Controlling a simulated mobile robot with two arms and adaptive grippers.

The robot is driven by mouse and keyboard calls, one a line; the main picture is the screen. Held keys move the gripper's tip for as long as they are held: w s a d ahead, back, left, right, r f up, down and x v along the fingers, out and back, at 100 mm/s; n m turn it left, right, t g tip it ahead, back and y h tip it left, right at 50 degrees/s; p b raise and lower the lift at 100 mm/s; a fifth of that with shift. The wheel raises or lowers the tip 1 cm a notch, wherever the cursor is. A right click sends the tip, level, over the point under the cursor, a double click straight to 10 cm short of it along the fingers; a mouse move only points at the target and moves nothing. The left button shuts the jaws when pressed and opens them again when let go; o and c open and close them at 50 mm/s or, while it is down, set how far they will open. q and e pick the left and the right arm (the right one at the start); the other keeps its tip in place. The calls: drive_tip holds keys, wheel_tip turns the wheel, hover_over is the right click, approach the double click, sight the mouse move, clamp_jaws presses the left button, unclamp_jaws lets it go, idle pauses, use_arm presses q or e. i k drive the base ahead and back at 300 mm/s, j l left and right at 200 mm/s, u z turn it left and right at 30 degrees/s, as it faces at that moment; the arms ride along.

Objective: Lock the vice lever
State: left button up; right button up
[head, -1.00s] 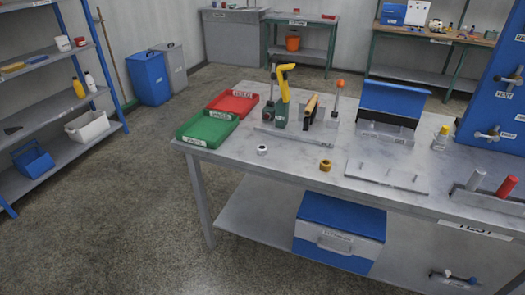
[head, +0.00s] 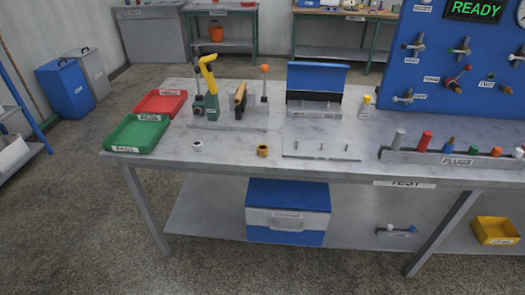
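On the workbench (head: 330,135) stands a grey baseplate with a fixture on it. Its left part is a green tool body (head: 206,103) with a bent yellow handle (head: 208,68) pointing up. Right of it are upright black and tan jaws (head: 240,101), seemingly the vice. Next to them an upright lever (head: 264,86) ends in an orange knob (head: 265,68). Whether the lever is locked cannot be told. Neither of my grippers shows in the head view.
Green (head: 136,134) and red (head: 161,103) trays sit at the bench's left. A white ring (head: 197,146) and a brass ring (head: 262,150) lie in front. An open blue case (head: 317,80), a pin plate (head: 322,150) and a plug rack (head: 455,161) are to the right.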

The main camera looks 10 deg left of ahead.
sight(265, 68)
drive_tip(key=i+l+z, duration=0.45)
drive_tip(key=i, duration=0.5)
drive_tip(key=l, duration=0.1)
